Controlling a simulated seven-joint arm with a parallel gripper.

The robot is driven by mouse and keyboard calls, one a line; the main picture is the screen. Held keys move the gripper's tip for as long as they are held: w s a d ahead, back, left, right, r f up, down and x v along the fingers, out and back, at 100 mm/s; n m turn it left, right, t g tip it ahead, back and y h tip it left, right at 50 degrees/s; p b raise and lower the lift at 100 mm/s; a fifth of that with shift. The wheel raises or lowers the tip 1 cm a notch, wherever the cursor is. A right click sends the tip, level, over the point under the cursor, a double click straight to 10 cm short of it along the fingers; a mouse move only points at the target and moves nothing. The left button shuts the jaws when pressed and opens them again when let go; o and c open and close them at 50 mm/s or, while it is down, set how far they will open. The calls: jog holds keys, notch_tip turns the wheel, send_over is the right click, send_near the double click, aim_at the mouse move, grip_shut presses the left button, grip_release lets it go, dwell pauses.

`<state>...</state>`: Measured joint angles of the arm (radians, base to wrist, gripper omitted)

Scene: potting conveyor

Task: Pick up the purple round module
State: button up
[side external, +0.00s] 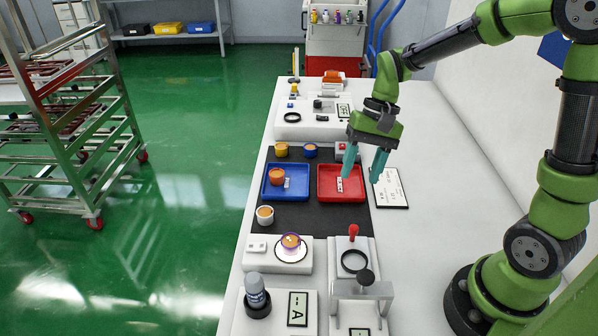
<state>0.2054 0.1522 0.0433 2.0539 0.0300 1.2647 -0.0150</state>
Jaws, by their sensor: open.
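A small round module (291,241) with a purple body and an orange top sits on a white disc on a pale fixture block, in the near left part of the bench. My gripper (362,179) has two teal fingers spread apart with nothing seen between them. It hangs above the right side of the red tray, up and to the right of the module and well apart from it. One finger overlaps the red tray in the picture.
The bench's right side is largely clear.

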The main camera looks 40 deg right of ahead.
jog(key=w+f+m+g+y, duration=0.1)
jog(key=w+f+y, duration=0.1)
jog(key=w+f+m+g+y, duration=0.1)
jog(key=w+f+y, duration=0.1)
jog(key=f, duration=0.1)
jog(key=w+a+f+m+g+y, duration=0.1)
jog(key=w+f+m+g+y, duration=0.1)
jog(key=shift+f, duration=0.35)
notch_tip(320, 180, up, 3)
jog(key=w+a+m+y, duration=0.1)
jog(key=w+y, duration=0.1)
send_near(289, 246)
jog(key=a, duration=0.1)
jog(key=s+a+f, duration=0.1)
jog(key=shift+a+f+m+g+y, duration=0.3)
jog(key=shift+a+f, duration=0.05)
jog(key=shift+x, duration=2.9)
jog(key=shift+w, duration=0.2)
jog(key=c, duration=0.8)
jog(key=shift+c, duration=0.2)
